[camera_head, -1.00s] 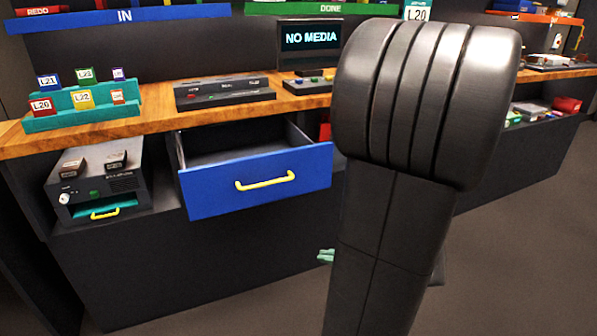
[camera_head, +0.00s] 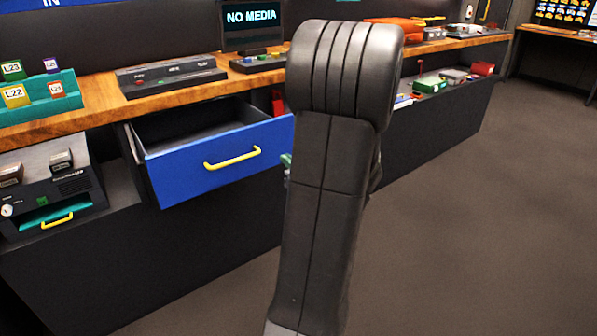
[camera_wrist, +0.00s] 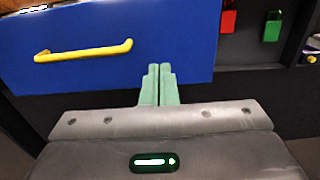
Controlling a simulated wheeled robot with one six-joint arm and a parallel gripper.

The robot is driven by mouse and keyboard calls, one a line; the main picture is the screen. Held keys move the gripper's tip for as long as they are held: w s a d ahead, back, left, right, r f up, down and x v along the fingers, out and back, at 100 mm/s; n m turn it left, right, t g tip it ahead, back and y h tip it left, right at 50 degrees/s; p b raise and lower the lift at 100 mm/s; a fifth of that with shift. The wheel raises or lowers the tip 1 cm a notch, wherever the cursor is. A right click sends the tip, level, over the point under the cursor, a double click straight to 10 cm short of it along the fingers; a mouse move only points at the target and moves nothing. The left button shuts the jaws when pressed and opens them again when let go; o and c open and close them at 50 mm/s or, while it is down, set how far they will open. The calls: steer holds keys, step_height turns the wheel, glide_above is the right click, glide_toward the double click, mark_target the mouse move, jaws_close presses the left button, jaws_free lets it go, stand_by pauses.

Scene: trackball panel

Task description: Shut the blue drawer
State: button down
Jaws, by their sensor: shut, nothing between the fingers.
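The blue drawer (camera_head: 215,165) is pulled out of the dark cabinet under the wooden worktop, with its empty-looking inside showing from above. Its yellow handle (camera_head: 232,158) is on the front face. In the wrist view the blue front (camera_wrist: 110,70) fills the upper left, with the yellow handle (camera_wrist: 84,50) left of centre. My gripper (camera_wrist: 159,70) has its green fingers together and empty, in front of the lower right part of the drawer front. I cannot tell whether the fingertips touch it. In the head view my arm hides most of the gripper; a bit of green shows beside it.
Left of the drawer is a dark machine (camera_head: 52,190) with a teal tray and a small yellow handle. A worktop (camera_head: 150,100) carries a grey console and a monitor. A red padlock (camera_wrist: 228,20) and green padlock (camera_wrist: 272,26) hang right of the drawer. Floor is clear at right.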

mark_target(269, 146)
steer(key=b+x, duration=0.1)
steer(key=x, duration=0.6)
